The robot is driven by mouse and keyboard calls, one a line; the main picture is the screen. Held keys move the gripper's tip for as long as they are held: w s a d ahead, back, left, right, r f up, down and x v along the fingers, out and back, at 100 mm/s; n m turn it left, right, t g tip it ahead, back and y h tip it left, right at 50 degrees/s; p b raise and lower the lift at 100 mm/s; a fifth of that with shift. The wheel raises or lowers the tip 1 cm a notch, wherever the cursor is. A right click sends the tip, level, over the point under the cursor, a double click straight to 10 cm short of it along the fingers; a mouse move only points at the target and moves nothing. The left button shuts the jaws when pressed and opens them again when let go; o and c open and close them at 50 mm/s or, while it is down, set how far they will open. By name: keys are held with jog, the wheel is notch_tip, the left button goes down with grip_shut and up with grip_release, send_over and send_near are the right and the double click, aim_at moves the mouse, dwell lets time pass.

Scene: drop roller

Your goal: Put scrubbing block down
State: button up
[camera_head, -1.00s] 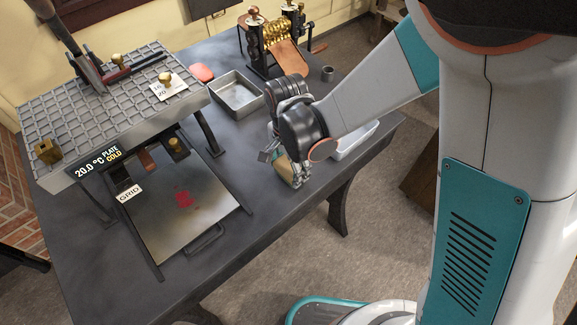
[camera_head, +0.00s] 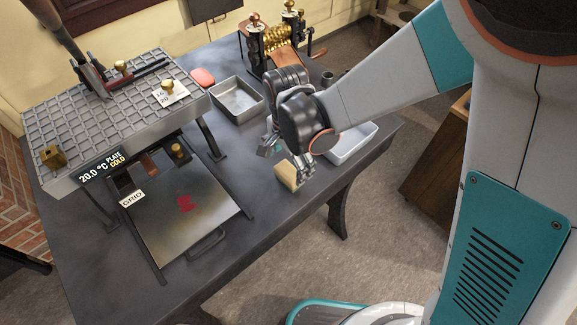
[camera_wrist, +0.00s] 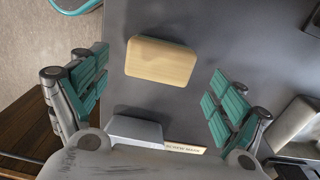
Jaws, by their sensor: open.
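The scrubbing block (camera_head: 288,175) is a tan, rounded rectangular block lying on the dark grey table near its front edge. In the wrist view the block (camera_wrist: 161,61) lies flat on the table, beyond and between the two teal-padded fingers. My gripper (camera_head: 285,160) is open and empty, just above and behind the block. In the wrist view my gripper (camera_wrist: 160,98) has its fingers spread wide on both sides, clear of the block.
A grey metal tray (camera_head: 258,103) and a white tray (camera_head: 371,137) stand on the table. A red block (camera_head: 203,76) and a brass roller machine (camera_head: 283,42) are at the back. A gridded plate (camera_head: 60,115) and a flat metal plate (camera_head: 160,235) are at left.

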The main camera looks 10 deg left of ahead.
aim_at(288, 170)
notch_tip(288, 170, up, 8)
jog(key=p, duration=0.2)
jog(key=shift+w+a, duration=0.1)
dwell(0.3)
